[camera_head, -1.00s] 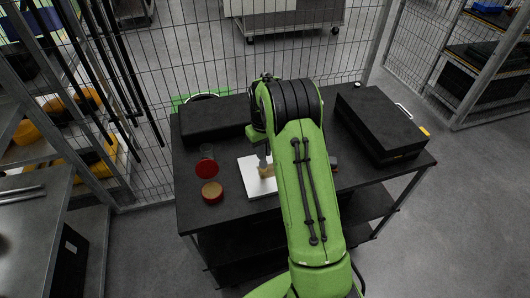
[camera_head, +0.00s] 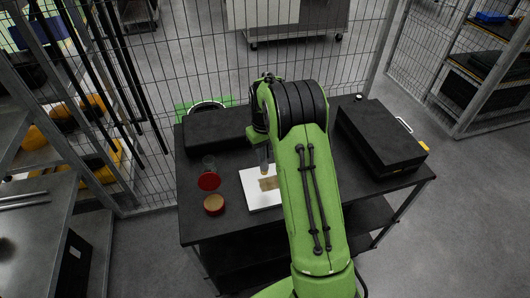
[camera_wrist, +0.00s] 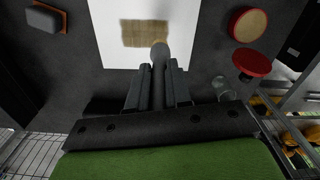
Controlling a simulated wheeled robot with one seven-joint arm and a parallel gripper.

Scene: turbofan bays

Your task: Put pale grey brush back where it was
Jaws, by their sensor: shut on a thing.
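My gripper (camera_wrist: 158,88) is shut on the pale grey brush (camera_wrist: 159,62), which shows as a grey rod with a rounded pale end between the fingers. In the head view my gripper (camera_head: 263,154) is over the white sheet (camera_head: 254,199), and a small tan tip shows below it. A brown streaked patch (camera_wrist: 145,33) lies on the sheet just beyond the brush end. I cannot tell whether the brush touches the sheet. An empty clear glass (camera_head: 209,164) stands left of the sheet.
A red disc (camera_head: 208,181) and an open round tin (camera_head: 214,204) with tan contents are left of the sheet. Black cases stand at the table's back left (camera_head: 215,131) and right (camera_head: 382,139). A grey block on an orange-brown base (camera_wrist: 43,16) shows in the wrist view.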

